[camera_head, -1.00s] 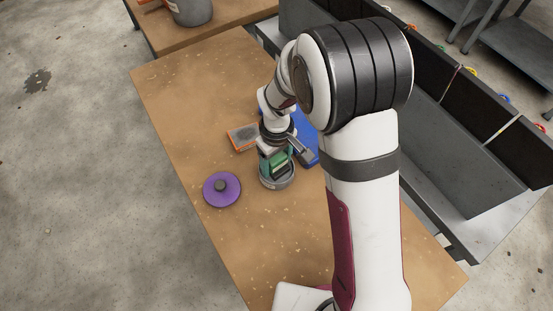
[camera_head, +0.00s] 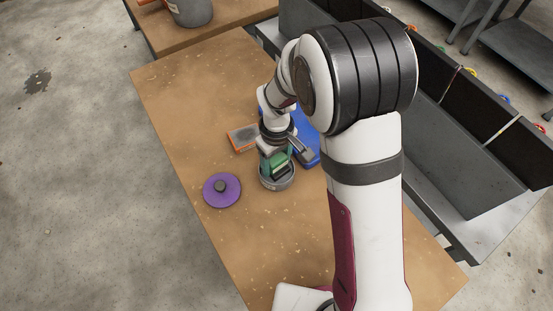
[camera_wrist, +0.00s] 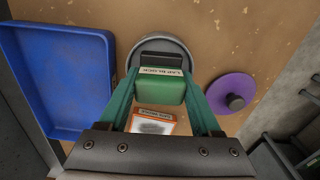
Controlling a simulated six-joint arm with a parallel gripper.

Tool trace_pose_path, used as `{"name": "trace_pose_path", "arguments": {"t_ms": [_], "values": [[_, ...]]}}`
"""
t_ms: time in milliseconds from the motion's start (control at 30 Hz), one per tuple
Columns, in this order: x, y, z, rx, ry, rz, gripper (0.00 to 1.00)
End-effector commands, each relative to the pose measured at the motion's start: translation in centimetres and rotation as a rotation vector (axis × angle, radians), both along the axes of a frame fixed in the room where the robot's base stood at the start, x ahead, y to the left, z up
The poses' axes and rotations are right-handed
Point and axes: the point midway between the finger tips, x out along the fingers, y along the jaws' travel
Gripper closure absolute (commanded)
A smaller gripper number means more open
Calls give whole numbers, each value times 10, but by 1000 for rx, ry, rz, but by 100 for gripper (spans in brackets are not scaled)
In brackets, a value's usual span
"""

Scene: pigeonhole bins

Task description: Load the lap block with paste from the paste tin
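The lap block (camera_wrist: 160,91) is a green block with a white "LAP BLOCK" label and a dark part at its far end. My gripper (camera_head: 276,158) has green fingers, which are shut on the block's two sides. The paste tin (camera_head: 279,183) is a round grey tin standing on the bench, and its rim (camera_wrist: 186,50) shows around the block's dark end in the wrist view. The block is over the tin's mouth. I cannot tell whether it touches the paste, as the tin's inside is mostly hidden.
A purple lid (camera_head: 222,189) with a dark knob lies left of the tin. An orange-edged card or box (camera_head: 242,137) lies behind. A blue tray (camera_wrist: 67,75) is beside the tin. Grey and black bins (camera_head: 440,120) line the right. The near bench (camera_head: 265,240) is clear.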

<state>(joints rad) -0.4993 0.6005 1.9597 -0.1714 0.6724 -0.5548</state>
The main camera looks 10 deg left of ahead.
Motion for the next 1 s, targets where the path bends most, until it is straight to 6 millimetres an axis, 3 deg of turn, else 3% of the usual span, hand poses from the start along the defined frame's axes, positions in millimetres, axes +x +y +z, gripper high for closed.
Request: {"name": "trace_pose_path", "arguments": {"t_ms": [167, 200, 1000], "values": [[0, 0, 0, 1, -1, 0, 91], [0, 0, 0, 0, -1, 0, 100], [0, 0, -2, 1, -1, 0, 100]]}}
